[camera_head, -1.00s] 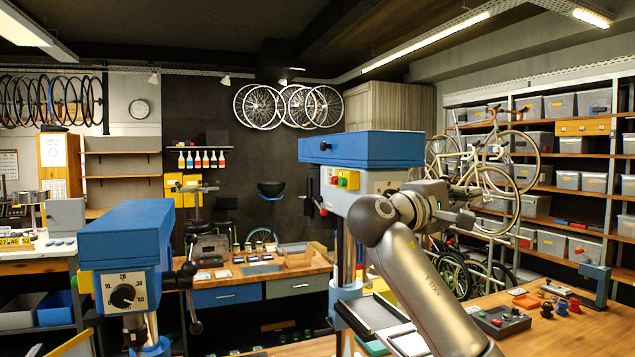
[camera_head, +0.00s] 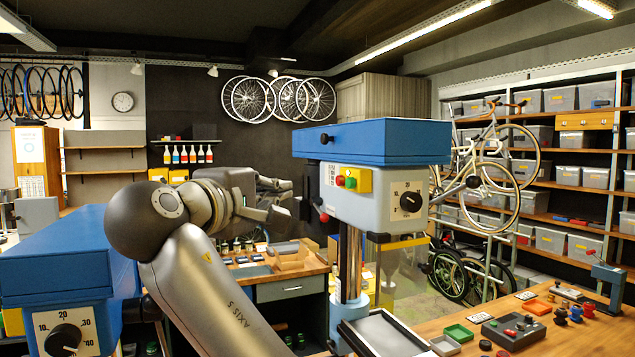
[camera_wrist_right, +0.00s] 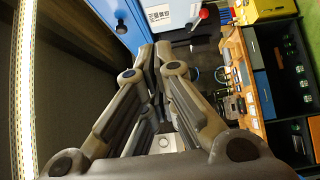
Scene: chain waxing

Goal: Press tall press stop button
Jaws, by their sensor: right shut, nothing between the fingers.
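The tall press (camera_head: 372,208) has a blue top and a grey head on a metal column. A yellow box on its front carries a red button (camera_head: 340,181) on the left and a green button (camera_head: 351,183) on the right. My right gripper (camera_head: 284,201) is left of the press head, slightly lower than the buttons in the picture and apart from them, fingers pointing right. In the right wrist view its fingers (camera_wrist_right: 150,58) are together and empty, with the blue top (camera_wrist_right: 120,22) and a label beyond. My left gripper is out of view.
A shorter blue press (camera_head: 65,270) with a dial stands front left, partly behind my arm. A red-tipped lever (camera_head: 322,216) sticks out from the tall press. A bench (camera_head: 285,288) with small parts is behind. The wooden table (camera_head: 560,335) at right holds trays and a control box.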

